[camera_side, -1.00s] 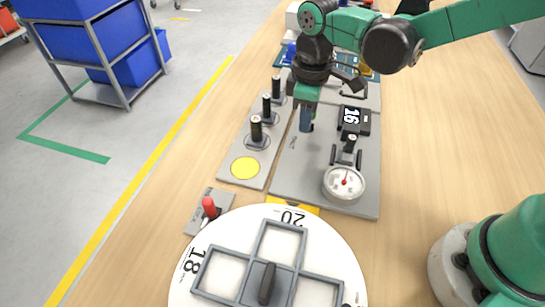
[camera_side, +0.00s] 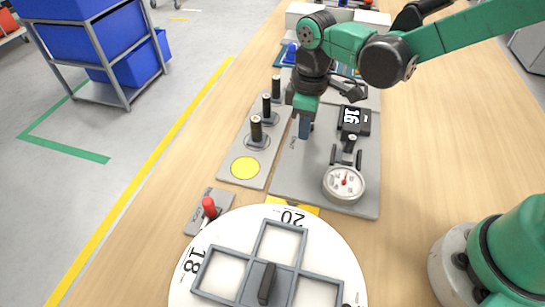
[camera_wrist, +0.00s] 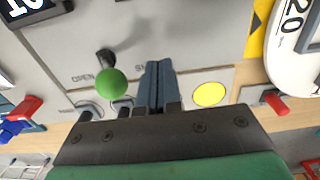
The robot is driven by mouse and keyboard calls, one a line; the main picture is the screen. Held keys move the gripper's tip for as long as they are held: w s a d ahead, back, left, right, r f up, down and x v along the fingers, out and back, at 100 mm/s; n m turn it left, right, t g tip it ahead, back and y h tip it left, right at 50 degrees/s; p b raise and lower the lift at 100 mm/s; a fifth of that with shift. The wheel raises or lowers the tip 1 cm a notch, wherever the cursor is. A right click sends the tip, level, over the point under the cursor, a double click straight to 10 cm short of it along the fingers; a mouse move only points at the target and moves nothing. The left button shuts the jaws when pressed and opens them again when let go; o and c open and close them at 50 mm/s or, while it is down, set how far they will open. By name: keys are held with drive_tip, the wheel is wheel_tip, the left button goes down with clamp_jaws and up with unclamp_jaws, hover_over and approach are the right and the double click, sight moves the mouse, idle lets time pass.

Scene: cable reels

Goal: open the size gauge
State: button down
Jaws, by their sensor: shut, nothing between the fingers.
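The size gauge stands on a grey plate (camera_side: 285,184), with a round white dial (camera_side: 344,183) and a black display (camera_side: 354,120) reading 16. In the wrist view, a lever with a green ball knob (camera_wrist: 111,83) sits on this plate. The word OPEN is printed by the knob on its left, and a partly covered "SH" on its right. My gripper (camera_wrist: 158,85) is shut and empty, its blue fingers just right of the knob with a visible gap in the picture. In the side view, my gripper (camera_side: 304,130) is low over the plate and the green knob cannot be made out.
Several dark posts (camera_side: 256,130) stand on a grey strip left of the gauge, with a yellow disc (camera_side: 245,168) at its near end. A red-knobbed lever (camera_side: 209,207) and a white turntable (camera_side: 235,235) are nearer.

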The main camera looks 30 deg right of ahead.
drive_tip(key=shift+f, duration=0.2)
drive_tip(key=shift+d, duration=0.1)
drive_tip(key=shift+w+d, duration=1.9)
drive_tip(key=shift+w, duration=0.1)
drive_tip(key=shift+s+a, duration=0.1)
drive_tip(key=shift+s+a, duration=0.35)
drive_tip(key=shift+s, duration=0.05)
wheel_tip(320, 180, up, 7)
drive_tip(key=shift+r, duration=0.1)
